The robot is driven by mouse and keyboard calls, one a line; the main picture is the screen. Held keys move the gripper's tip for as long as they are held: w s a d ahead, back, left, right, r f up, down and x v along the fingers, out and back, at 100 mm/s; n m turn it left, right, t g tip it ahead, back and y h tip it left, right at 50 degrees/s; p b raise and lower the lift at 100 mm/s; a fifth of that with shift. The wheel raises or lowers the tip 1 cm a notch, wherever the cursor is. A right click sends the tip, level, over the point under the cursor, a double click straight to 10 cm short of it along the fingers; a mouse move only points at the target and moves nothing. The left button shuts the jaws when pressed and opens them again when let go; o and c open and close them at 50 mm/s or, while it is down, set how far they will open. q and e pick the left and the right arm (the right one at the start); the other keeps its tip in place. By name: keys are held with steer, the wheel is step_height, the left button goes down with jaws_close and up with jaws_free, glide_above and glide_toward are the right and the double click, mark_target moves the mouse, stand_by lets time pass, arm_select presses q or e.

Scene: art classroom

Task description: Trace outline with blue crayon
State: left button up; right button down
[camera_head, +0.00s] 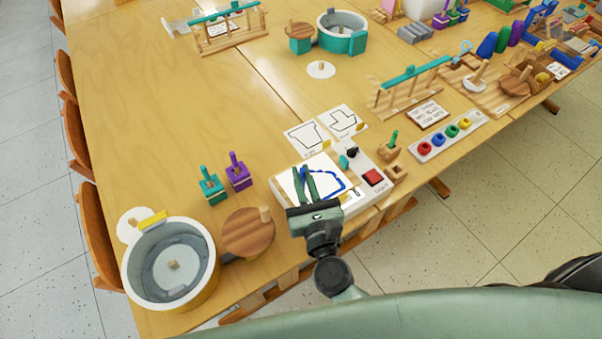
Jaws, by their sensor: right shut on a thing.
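A white paper (287,182) lies on the wooden table near its front edge. A thick blue line (335,179) runs along the right part of the outline on it. My right gripper (303,172) is over the paper, its fingers pointing away from me, shut on the blue crayon. The crayon itself is mostly hidden by the fingers, and I cannot tell whether its tip touches the paper. Two outline cards, one (304,140) and another (343,120) to its right, lie behind the paper. My left gripper is not in view.
Green (211,188) and purple (238,174) handled tools stand to the left. A round tub (172,265) and a wooden disc (248,234) are at front left. The table's middle left is clear.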

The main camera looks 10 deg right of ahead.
steer(key=shift+s+d, duration=0.2)
steer(key=shift+s, duration=0.35)
stand_by(0.5)
steer(key=shift+s+f+b, duration=0.1)
steer(key=shift+s+b, duration=0.1)
steer(key=shift+b, duration=0.1)
steer(key=shift+d, duration=0.1)
steer(key=shift+s+d, duration=0.1)
steer(key=shift+s, duration=0.3)
steer(key=shift+s+d+b, duration=0.1)
steer(key=shift+s+b, duration=0.2)
steer(key=shift+s, duration=0.05)
stand_by(0.7)
step_height(320, 180, up, 4)
steer(key=p, duration=0.3)
steer(key=shift+p, duration=0.35)
stand_by(0.3)
